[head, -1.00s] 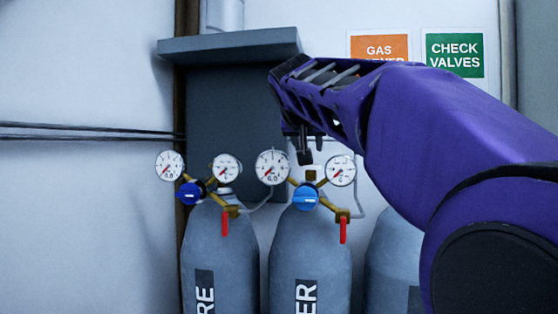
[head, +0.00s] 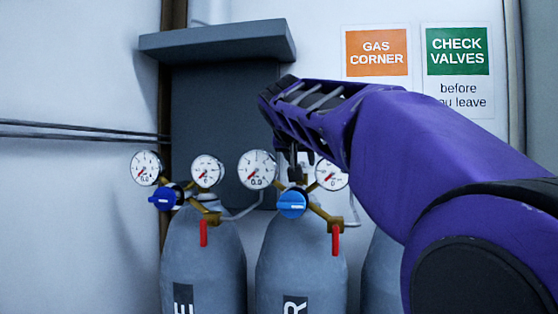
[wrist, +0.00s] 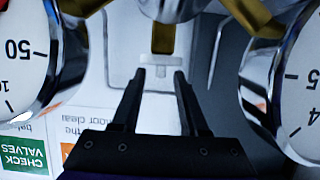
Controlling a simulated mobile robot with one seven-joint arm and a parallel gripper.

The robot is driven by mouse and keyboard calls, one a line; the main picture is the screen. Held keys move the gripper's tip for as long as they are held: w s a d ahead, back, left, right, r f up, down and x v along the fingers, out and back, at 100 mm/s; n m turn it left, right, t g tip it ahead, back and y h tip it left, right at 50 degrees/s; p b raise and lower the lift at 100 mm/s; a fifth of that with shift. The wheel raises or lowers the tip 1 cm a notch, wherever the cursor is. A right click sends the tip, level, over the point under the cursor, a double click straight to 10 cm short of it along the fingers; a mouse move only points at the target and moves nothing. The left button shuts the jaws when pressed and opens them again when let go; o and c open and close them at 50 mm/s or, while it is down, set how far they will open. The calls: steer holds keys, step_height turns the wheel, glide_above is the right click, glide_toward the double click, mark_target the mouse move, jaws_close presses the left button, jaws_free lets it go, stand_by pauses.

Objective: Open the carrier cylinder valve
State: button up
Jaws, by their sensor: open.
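The middle grey cylinder (head: 295,250) has a dark label ending in R, legible as "ER" earlier. On its top sit a light-blue knob (head: 293,203), brass fittings, two round gauges (head: 257,169) and a red lever (head: 336,240) hanging down at the right. My gripper (head: 297,168) points down just above and behind the blue knob, partly hidden by my arm. In the wrist view my gripper (wrist: 159,74) is open and empty, its two black fingers flanking a brass stem (wrist: 163,38) beyond the tips. The cylinder valve itself cannot be made out clearly.
The left cylinder (head: 205,255) carries a dark-blue knob (head: 163,198), two gauges and a red lever. A third cylinder (head: 382,270) stands at the right, partly behind my arm. A grey shelf (head: 215,41) juts out above. Gauges (wrist: 25,65) crowd my fingers on both sides.

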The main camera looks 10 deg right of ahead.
jaws_close()
